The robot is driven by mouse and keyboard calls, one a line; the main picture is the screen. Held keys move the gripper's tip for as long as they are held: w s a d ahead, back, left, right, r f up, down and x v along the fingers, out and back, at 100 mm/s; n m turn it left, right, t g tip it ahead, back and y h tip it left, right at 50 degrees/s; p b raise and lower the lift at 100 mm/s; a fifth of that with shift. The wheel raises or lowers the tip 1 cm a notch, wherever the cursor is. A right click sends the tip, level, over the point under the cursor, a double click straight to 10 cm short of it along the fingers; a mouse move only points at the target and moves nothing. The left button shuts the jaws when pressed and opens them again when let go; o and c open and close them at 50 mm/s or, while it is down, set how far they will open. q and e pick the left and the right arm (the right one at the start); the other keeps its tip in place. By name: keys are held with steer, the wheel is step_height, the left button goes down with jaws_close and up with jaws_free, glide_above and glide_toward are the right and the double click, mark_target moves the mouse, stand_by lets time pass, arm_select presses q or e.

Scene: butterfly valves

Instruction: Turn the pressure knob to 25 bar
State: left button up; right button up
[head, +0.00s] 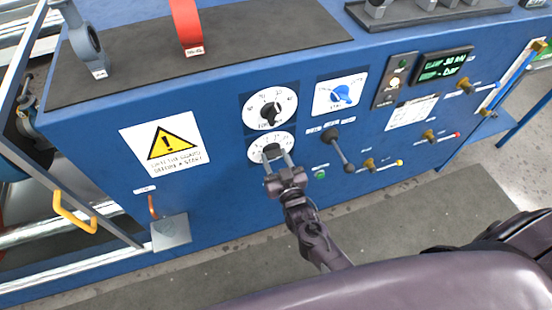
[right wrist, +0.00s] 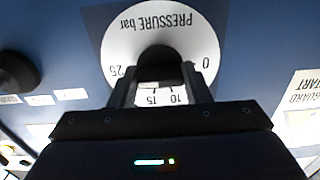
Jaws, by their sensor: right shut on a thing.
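The pressure knob (head: 271,151) is black and sits on the lower white round dial (head: 255,143) on the blue panel. My right gripper (head: 278,160) reaches it from below and is shut on it. In the right wrist view the knob (right wrist: 158,59) is between the two fingers of my gripper (right wrist: 160,85). The dial (right wrist: 158,22) appears upside down there, reading "PRESSURE bar", with 0 at the right, 10 and 15 at the bottom and 25 at the left. The knob's pointer is hidden, so I cannot read its setting. My left gripper is out of view.
A second black knob (head: 269,112) on a white dial is just above. A blue knob (head: 342,93) and a black-balled lever (head: 341,153) are to the right. A yellow warning sign (head: 165,144) is at the left. Brass-coloured valves (head: 430,136) are further right.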

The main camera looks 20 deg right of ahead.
steer(key=shift+f, duration=0.1)
steer(key=o, duration=1)
steer(key=s+b, duration=0.1)
steer(key=s, duration=0.7)
steer(key=shift+d, duration=0.1)
